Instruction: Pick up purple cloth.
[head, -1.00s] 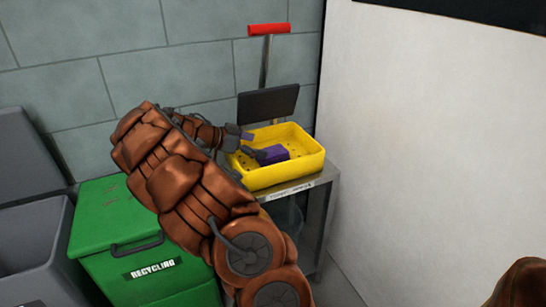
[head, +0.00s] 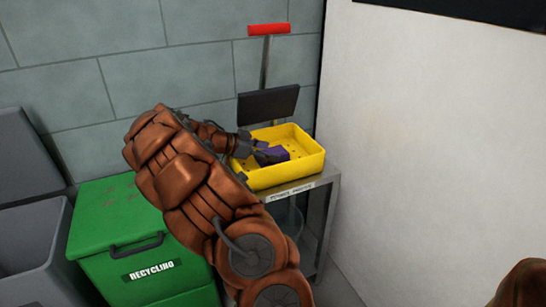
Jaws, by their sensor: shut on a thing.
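The purple cloth (head: 277,153) lies in a yellow tray (head: 300,168) on a metal stand, in the head view. My gripper (head: 264,153) reaches into the tray from the left and is shut on the cloth. The grey fingers cover part of the cloth's left side. The cloth is still low inside the tray, and whether it touches the bottom cannot be told.
A green recycling bin (head: 118,236) stands left of the stand, with a grey bin (head: 25,255) farther left. A dark panel (head: 268,104) and a red-handled tool (head: 269,29) stand behind the tray. A white wall (head: 425,150) is at the right.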

